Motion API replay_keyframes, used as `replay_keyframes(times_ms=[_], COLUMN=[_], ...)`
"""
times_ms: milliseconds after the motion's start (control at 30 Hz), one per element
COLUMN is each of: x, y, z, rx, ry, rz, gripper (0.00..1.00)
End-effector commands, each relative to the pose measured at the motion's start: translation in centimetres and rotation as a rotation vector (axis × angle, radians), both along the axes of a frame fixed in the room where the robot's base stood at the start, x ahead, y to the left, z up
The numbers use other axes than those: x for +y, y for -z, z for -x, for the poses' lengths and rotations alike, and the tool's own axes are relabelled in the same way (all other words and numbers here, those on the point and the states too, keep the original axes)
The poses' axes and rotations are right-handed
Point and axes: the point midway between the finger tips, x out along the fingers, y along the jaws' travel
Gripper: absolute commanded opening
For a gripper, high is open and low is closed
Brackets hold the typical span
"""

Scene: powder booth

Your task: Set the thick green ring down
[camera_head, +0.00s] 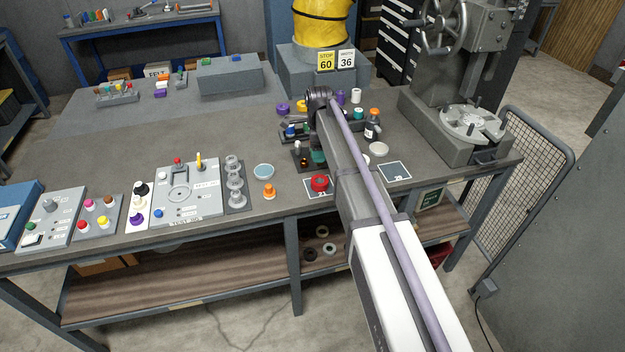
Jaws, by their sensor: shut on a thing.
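A green thing (318,156), which looks like the thick green ring, shows just left of my forearm, low over the bench. Most of it is hidden by my arm. My gripper (317,147) is at the same spot, largely covered by my arm, and is shut on the ring. I cannot tell whether the ring touches the bench top. A dark square pad with a pale outline (394,172) lies bare to the right of my arm. A similar pad (309,191) lies to the left, with a red round piece (319,183) on it.
A small orange piece (269,190) and a pale blue round dish (264,171) stand left of the red piece. A dark bottle (372,128) and a white dish (379,149) are right of my arm. A grey machine (456,125) fills the bench's right end.

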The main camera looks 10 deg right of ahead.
Motion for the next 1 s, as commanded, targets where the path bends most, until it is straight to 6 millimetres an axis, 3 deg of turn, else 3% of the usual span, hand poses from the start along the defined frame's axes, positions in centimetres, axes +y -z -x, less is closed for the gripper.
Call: replay_keyframes(times_ms=[33,200,367,600,800,1000], x=[0.0,0.0,0.0,0.0,0.0,0.0], y=[1.9,6.0,6.0,10.0,9.4,10.1], z=[0.0,0.0,0.0,0.0,0.0,0.0], rx=[0.000,0.000,0.000,0.000,0.000,0.000], ry=[0.000,0.001,0.002,0.002,0.002,0.002], rz=[0.000,0.000,0.000,0.000,0.000,0.000], gripper=[0.30,0.30,0.30,0.30,0.30,0.30])
